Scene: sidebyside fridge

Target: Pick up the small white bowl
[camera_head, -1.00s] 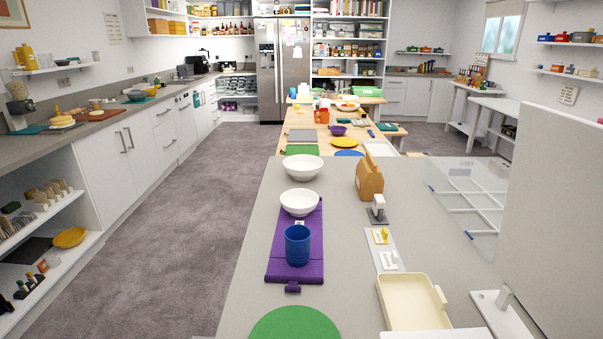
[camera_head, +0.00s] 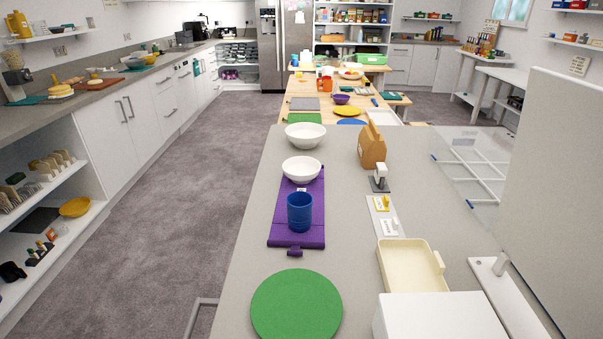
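Two white bowls stand upright on the grey counter (camera_head: 345,215) in the head view. The nearer and slightly smaller white bowl (camera_head: 301,170) sits at the far end of a purple mat (camera_head: 280,226). The other white bowl (camera_head: 305,136) stands just behind it on the bare counter. A blue cup (camera_head: 300,212) stands on the mat in front of the nearer bowl, apart from it. My gripper is not in view.
A green round mat (camera_head: 296,306), a white box (camera_head: 438,318) and a cream tray (camera_head: 412,266) lie nearer on the counter. A brown carton (camera_head: 372,147) stands right of the bowls. A tall grey panel (camera_head: 556,190) rises at right. Carpeted floor (camera_head: 170,200) is clear at left.

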